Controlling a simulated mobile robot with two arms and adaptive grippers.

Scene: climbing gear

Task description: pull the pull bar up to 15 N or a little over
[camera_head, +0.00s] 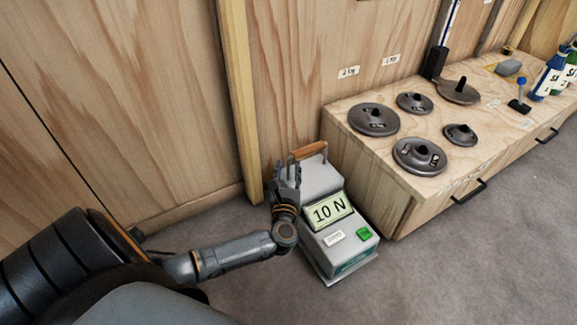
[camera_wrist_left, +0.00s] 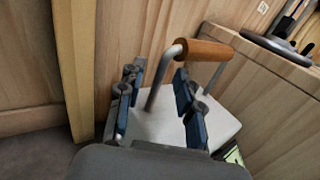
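The pull bar (camera_head: 309,149) is a brown wooden grip on a bent metal frame, standing at the back of a grey force gauge (camera_head: 321,180). The gauge's display (camera_head: 329,211) reads 10 N. My left gripper (camera_head: 288,176) is at the left end of the bar. In the left wrist view, my left gripper's fingers (camera_wrist_left: 158,98) are apart, with the bar's near metal leg showing between them. The wooden grip (camera_wrist_left: 203,50) lies beyond the fingertips, and I see no finger closed on it. My right gripper is not in view.
A wooden bench (camera_head: 390,190) with several round grey weights stands close on the right. A wooden post (camera_head: 238,90) and wall are behind. Grey floor is free in front.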

